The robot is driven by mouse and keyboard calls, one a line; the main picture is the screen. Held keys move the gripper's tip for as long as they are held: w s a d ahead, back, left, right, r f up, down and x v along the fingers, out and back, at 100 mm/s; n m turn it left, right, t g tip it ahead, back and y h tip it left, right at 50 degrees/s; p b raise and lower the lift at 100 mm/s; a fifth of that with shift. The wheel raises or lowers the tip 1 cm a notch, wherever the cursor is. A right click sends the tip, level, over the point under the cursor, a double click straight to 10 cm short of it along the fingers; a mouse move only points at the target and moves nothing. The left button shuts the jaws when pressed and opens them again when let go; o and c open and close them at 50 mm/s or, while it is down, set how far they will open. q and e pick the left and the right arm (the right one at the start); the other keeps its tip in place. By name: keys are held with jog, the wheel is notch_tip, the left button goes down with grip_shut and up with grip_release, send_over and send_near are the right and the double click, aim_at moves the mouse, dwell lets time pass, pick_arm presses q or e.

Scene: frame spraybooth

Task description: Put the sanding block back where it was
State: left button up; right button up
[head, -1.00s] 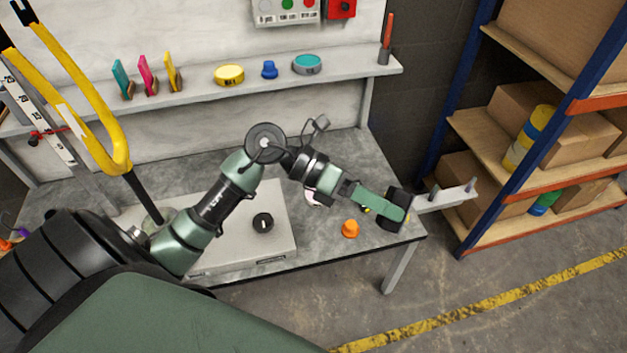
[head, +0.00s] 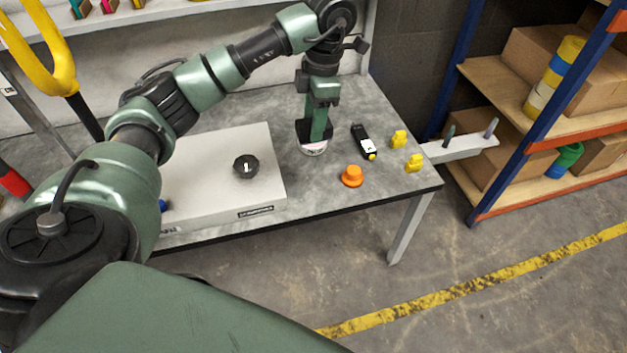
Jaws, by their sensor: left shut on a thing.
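My left gripper (head: 317,132) points down over the grey bench, behind the orange knob-like piece. It is shut on a dark block (head: 303,132), which I take to be the sanding block; the green fingers cover its middle. The block is just above or behind a round white and pinkish thing (head: 314,149), and I cannot tell whether they touch. My right gripper is not in view.
A black tool with a white label (head: 366,145), yellow pieces (head: 414,163) and an orange piece (head: 352,177) stand to the right. A light box with a black knob (head: 246,166) is at left. Pegs (head: 449,135) rise from a bracket on the bench's right side.

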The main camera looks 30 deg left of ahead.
pick_arm(q)
notch_tip(320, 180, down, 15)
jog(key=b, duration=0.2)
jog(key=shift+r+b, duration=0.2)
jog(key=shift+b, duration=0.15)
notch_tip(320, 180, down, 5)
jog(key=shift+b, duration=0.4)
jog(key=o, duration=1.2)
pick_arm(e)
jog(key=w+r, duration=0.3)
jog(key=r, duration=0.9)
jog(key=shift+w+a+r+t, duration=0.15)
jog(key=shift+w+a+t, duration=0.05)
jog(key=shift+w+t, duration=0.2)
pick_arm(q)
jog(key=shift+r, duration=0.25)
notch_tip(320, 180, up, 12)
jog(key=w+d+p, duration=0.1)
jog(key=shift+f+p, duration=0.25)
jog(key=shift+p, duration=0.15)
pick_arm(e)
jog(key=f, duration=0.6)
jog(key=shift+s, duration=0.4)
